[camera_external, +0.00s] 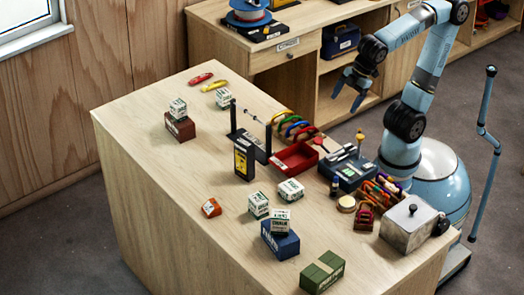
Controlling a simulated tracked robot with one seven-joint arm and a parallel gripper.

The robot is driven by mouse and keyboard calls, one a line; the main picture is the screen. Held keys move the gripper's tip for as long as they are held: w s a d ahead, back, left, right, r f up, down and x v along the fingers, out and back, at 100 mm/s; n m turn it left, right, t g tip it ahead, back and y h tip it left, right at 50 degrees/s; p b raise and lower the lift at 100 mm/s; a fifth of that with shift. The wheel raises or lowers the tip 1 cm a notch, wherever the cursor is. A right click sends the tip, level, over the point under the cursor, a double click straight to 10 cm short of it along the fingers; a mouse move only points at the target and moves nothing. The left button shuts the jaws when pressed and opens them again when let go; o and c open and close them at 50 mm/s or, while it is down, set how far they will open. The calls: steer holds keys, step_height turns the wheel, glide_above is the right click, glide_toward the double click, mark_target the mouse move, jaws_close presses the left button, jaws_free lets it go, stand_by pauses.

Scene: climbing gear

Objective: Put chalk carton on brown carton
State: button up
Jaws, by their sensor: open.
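A brown carton (181,130) stands near the table's left edge, with a small white-and-green carton (178,107) resting on top of it. Similar white-and-green cartons stand on the wooden table: one to the right of the brown carton (223,97), and two nearer the front (258,204) (291,190). Another, whose label seems to read chalk (281,220), rests on a blue carton (278,242). My gripper (346,103) is open and empty, in the air beyond the table's far right edge, well away from the cartons.
A black stand (250,138), a black-and-yellow box (244,160), a red tray (295,158) and a blue toolbox (346,172) fill the table's middle and right. A green carton (322,272) and a metal box (408,224) stand at the front.

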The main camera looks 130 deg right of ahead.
steer(key=s+a+f+m+y, duration=0.1)
steer(key=s+a+f+m, duration=0.1)
steer(key=s+a, duration=0.3)
steer(key=shift+s+a+t+y, duration=0.15)
steer(key=shift+s+t+y, duration=0.25)
steer(key=shift+s, duration=0.4)
